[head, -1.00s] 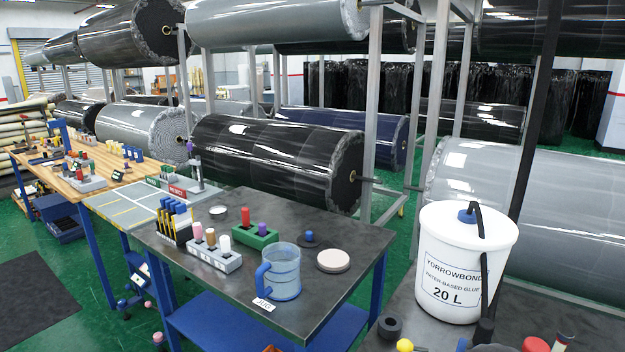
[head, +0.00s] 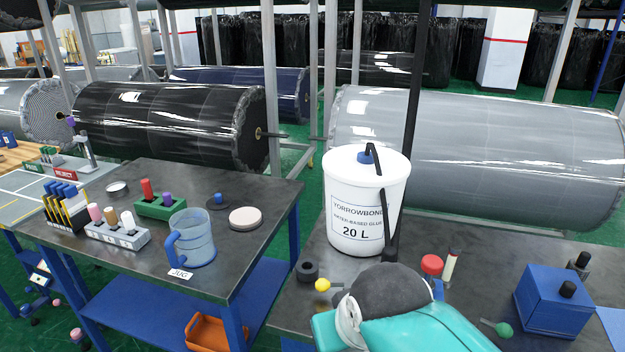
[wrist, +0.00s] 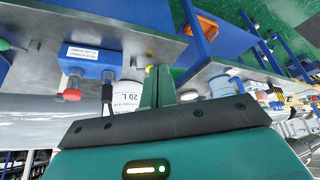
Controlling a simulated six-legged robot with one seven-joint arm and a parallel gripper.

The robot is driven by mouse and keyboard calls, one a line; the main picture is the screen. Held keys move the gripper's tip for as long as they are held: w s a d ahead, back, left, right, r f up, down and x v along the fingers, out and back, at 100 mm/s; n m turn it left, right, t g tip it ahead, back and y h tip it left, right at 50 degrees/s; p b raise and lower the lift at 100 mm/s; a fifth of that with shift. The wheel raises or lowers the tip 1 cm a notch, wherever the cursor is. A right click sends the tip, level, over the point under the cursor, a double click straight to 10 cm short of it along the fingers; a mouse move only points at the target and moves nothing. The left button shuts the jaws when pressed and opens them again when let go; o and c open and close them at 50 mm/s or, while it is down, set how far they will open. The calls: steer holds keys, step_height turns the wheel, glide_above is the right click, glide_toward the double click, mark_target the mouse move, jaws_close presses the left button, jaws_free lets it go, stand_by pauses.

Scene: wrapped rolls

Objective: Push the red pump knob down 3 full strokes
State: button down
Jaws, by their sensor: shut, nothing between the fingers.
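The red pump knob (head: 431,265) shows in the head view just behind my teal arm, on the right-hand bench; its lower part is hidden there. In the wrist view the red knob (wrist: 71,95) sticks out from a blue box with a white label (wrist: 92,62). That view is turned over, so the bench is at the top. My gripper (wrist: 160,70) shows in the wrist view with its teal fingers together and nothing between them. It is apart from the knob, which lies to its left in that view. In the head view the fingers cannot be made out.
A white glue bucket (head: 350,225) with a dark hose stands behind my arm. A yellow ball (head: 322,285) and a black ring (head: 307,271) lie left of it. A blue box (head: 560,302) stands to the right. The left table (head: 262,190) holds a blue jug (head: 192,240).

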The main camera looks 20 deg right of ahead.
step_height(320, 180, up, 4)
steer(key=m+t+y, duration=0.1)
steer(key=m+t, duration=0.3)
steer(key=m, duration=2.2)
glide_above(437, 263)
steer(key=shift+f, duration=0.15)
steer(key=shift+f, duration=0.1)
steer(key=shift+f, duration=4.35)
steer(key=shift+f, duration=0.1)
steer(key=shift+f, duration=0.3)
